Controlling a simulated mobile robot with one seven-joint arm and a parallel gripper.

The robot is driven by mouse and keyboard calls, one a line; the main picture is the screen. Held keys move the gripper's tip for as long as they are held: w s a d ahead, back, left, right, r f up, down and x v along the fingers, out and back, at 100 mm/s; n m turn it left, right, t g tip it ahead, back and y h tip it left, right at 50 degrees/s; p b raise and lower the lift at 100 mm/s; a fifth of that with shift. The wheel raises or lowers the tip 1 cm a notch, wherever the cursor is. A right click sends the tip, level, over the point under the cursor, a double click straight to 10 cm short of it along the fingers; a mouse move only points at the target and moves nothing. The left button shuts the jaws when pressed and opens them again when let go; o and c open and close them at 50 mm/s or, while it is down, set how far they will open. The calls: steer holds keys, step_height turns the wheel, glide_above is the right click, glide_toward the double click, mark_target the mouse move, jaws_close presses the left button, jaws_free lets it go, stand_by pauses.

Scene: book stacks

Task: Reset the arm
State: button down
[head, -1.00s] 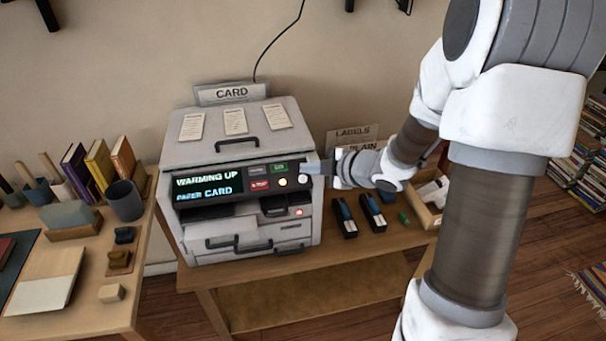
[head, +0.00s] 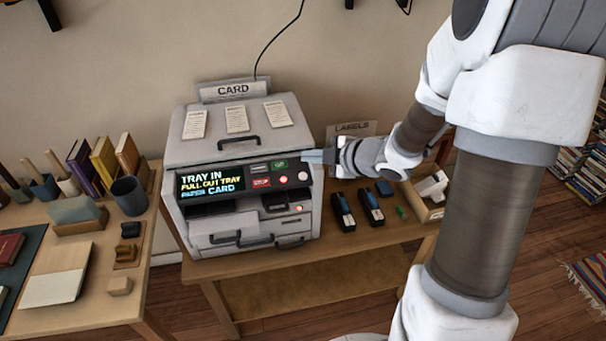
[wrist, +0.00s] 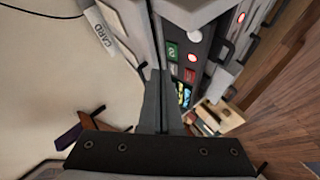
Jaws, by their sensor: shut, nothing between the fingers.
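My gripper (head: 313,156) is shut and empty. In the head view its fingertips are at the upper right of the printer's (head: 245,142) front panel, near the buttons; I cannot tell whether they touch it. In the wrist view the shut fingers (wrist: 160,85) point toward the printer's top edge and panel, with the green and red buttons (wrist: 172,52) beside them. The printer's display (head: 211,180) reads "TRAY IN, PULL OUT TRAY, PAPER CARD". My arm comes in from the right, above the table.
The printer stands on a wooden table (head: 290,262). Two dark staplers (head: 357,209) and a wooden box (head: 432,198) lie to its right, under my arm. A "LABELS" sign (head: 352,129) stands behind. A left desk (head: 110,292) holds books and a dark cup (head: 129,195).

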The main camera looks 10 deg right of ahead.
steer(key=s+d+r+m+h+b, duration=0.1)
steer(key=s+d+r+m+h, duration=0.5)
steer(key=d+r+m+h, duration=0.4)
steer(key=s+a+r+m+g+y, duration=0.1)
steer(key=s+a+m, duration=0.3)
steer(key=s, duration=0.5)
steer(key=s+a+r+m+g+y+p, duration=0.1)
steer(key=s+a+r+m+g+y, duration=0.1)
steer(key=s+a, duration=0.5)
steer(key=s+m+g, duration=0.1)
steer(key=s+m, duration=0.1)
steer(key=s, duration=0.1)
steer(key=shift+s+r, duration=0.15)
steer(key=shift+s, duration=0.05)
